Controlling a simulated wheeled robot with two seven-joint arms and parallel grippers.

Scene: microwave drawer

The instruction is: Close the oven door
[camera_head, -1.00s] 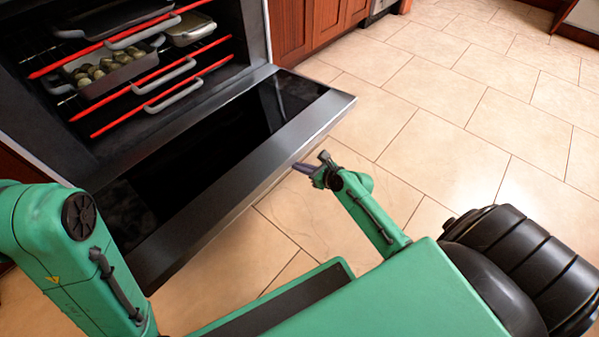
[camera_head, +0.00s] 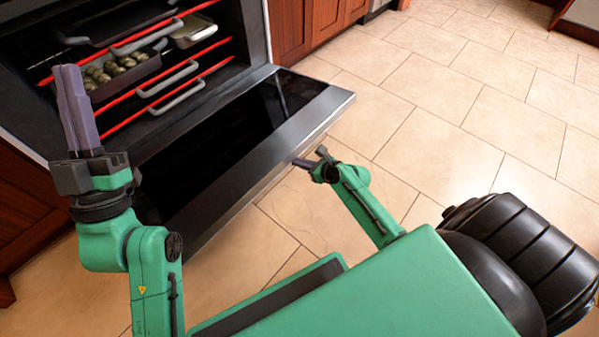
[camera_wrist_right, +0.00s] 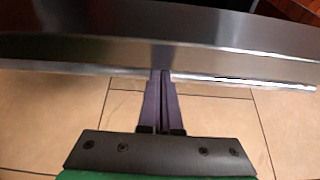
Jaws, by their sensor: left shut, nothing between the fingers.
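The oven door (camera_head: 285,135) hangs open, folded down, with dark glass inside and a metal rim; it also fills the upper part of the right wrist view (camera_wrist_right: 150,50). The oven (camera_head: 254,35) stands behind it. My left gripper (camera_head: 72,85) is raised with its fingers shut and empty, at the door's left end in front of the oven opening. It hides part of the door and oven. My right gripper (camera_head: 303,163) is low beside the door's outer edge. In the right wrist view its fingers (camera_wrist_right: 162,85) are together, tips at the door's edge; contact cannot be told.
Red-edged racks (camera_head: 205,55) with grey handles are inside the oven. A tray of round food (camera_head: 115,72) and another dish (camera_head: 193,30) sit on them. Wooden cabinets (camera_head: 290,30) stand beside the oven. The tiled floor (camera_head: 460,90) to the right is clear.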

